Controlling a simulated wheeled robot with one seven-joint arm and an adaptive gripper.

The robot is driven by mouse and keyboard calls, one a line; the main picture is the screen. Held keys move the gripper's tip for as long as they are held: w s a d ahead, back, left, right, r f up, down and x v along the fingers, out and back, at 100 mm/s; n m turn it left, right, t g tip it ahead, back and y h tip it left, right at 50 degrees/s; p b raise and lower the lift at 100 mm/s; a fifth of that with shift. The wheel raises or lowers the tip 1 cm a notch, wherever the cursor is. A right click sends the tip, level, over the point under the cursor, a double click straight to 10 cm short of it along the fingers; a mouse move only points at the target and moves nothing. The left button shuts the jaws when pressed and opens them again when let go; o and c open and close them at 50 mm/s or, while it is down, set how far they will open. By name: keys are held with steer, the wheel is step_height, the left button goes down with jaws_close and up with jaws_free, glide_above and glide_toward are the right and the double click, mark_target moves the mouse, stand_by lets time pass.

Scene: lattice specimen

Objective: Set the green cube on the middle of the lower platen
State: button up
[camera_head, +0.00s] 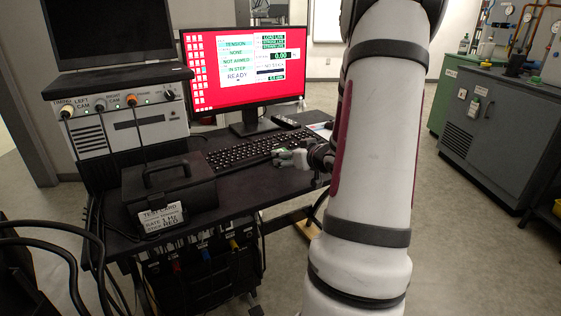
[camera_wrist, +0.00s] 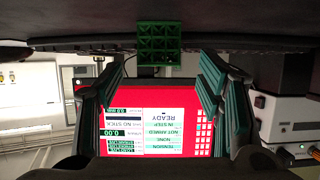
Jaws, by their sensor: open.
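The green cube (camera_wrist: 158,43), an open lattice block, shows at the top middle of the wrist view, which is upside down. It stands on the dark tabletop near the keyboard. My gripper (camera_wrist: 165,78) is open, with one green-padded finger on each side of the picture and nothing between them. The cube appears ahead of the fingertips, roughly centred across the gap and apart from both. In the head view my gripper (camera_head: 296,157) is low over the desk, right of the keyboard; the cube cannot be told apart from the green finger pads there. The lower platen is not in view.
The black desk (camera_head: 262,190) carries a keyboard (camera_head: 240,151), a red-screened monitor (camera_head: 215,95) and a black case (camera_head: 168,190) with a label card. A control box (camera_head: 125,125) bears a laptop (camera_head: 110,35). Grey cabinets (camera_head: 490,125) stand right; open floor lies between.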

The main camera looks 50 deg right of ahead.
steer(key=shift+r+b+x, duration=0.2)
steer(key=shift+b+x, duration=0.85)
steer(key=shift+x, duration=1.85)
steer(key=c, duration=1.2)
steer(key=shift+r, duration=0.15)
